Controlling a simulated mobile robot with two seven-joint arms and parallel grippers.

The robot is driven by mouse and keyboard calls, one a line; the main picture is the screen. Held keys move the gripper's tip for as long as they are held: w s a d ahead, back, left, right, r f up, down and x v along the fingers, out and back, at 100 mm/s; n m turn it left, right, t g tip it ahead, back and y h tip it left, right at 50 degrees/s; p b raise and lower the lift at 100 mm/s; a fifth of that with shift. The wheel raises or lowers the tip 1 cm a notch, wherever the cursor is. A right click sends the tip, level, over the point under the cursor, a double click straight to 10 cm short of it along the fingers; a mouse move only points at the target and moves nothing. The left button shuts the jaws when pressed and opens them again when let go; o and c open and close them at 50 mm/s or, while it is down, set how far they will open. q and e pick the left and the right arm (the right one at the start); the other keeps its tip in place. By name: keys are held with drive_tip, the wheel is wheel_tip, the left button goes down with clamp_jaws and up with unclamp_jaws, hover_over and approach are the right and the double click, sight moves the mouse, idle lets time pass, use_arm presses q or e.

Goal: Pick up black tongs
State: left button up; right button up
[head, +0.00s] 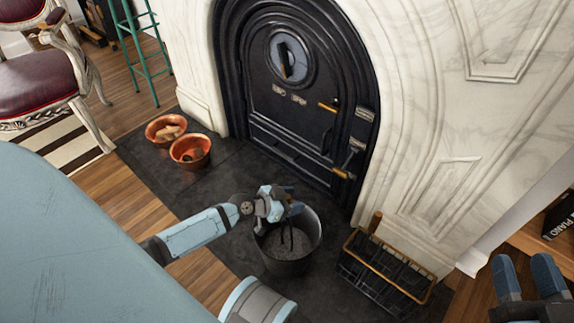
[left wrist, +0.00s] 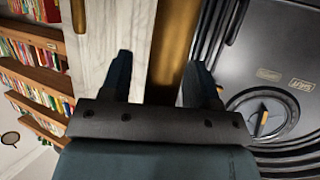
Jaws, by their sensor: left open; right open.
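Thin dark prongs (head: 286,238) show inside the grey metal bucket (head: 315,232); they look like the black tongs, but their upper part is hidden by my left gripper (head: 291,207). That gripper is over the bucket with its blue fingers near the rim. In the left wrist view, my left gripper (left wrist: 161,70) has its two fingers apart. A brass-coloured bar (left wrist: 168,45) shows between them; I cannot tell what it belongs to or whether it touches them. My right gripper (head: 530,280) is open and empty at the lower right of the head view.
A black basket with a brass rim (head: 405,258) stands right of the bucket. Two copper bowls (head: 190,150) stand left on the dark hearth. The black fireplace door (head: 290,100) and marble surround (head: 440,120) rise behind. A chair (head: 45,70) is at the upper left.

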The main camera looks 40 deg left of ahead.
use_arm(q)
clamp_jaws()
drive_tip(key=shift+r, duration=0.1)
idle(0.3)
